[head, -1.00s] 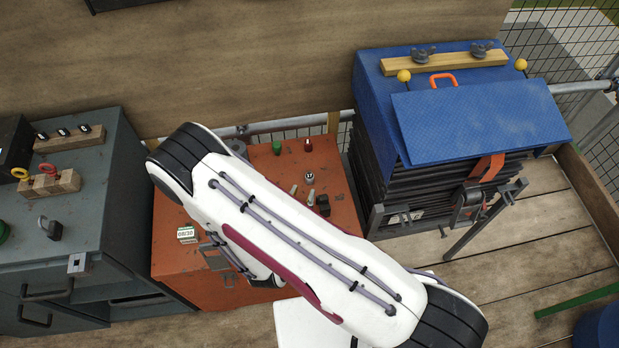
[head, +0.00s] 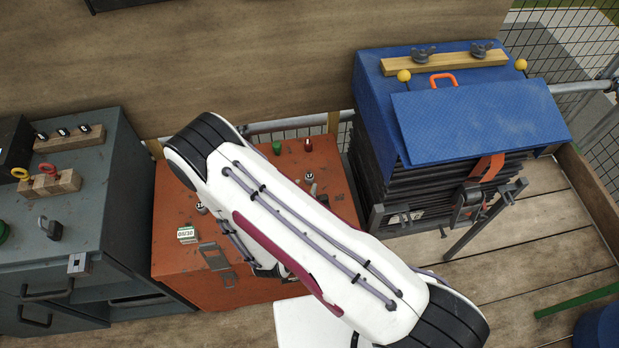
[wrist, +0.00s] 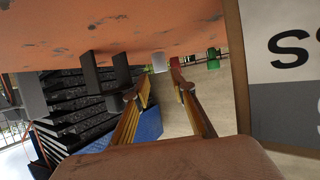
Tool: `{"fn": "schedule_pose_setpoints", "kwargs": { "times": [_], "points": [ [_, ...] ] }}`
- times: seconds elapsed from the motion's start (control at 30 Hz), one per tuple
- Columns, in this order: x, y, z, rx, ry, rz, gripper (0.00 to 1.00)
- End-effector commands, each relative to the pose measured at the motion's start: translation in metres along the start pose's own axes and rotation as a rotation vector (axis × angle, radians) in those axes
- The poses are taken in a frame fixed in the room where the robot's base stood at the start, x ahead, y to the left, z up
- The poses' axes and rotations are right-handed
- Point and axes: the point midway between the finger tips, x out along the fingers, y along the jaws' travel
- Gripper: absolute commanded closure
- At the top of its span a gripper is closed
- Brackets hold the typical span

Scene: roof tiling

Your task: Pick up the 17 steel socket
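Small steel sockets stand on the orange cabinet top (head: 285,168). One with a round white label (head: 309,177) is right of my arm. Another labelled one (head: 201,209) is left of it, close to the arm's edge. Their numbers are too small to read surely now. In the head view my arm hides my gripper. In the wrist view my gripper (wrist: 155,88) is open with nothing between its yellow fingers. The orange surface shows upside down above them. A small pale piece (wrist: 158,62) shows beyond the gap between the fingertips.
A green piece (head: 276,148) and a red piece (head: 308,145) stand at the back of the orange top. Dark upright blocks (wrist: 90,72) show left of the fingers in the wrist view. A lettered board (wrist: 290,55) is close on the right. A blue-covered stack (head: 480,115) stands right.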

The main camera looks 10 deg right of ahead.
Motion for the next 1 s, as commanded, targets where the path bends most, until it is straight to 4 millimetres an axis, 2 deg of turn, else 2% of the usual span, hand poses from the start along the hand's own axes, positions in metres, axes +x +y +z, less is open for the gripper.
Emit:
{"fn": "schedule_pose_setpoints", "kwargs": {
  "times": [0.23,0.6,1.0],
  "points": [
    [0.013,0.000,-0.002,0.002,0.001,0.002,0.75],
    [0.046,-0.001,-0.004,0.001,0.000,0.002,0.75],
    [0.052,-0.001,-0.004,0.000,-0.001,0.000,0.75]
  ]
}}
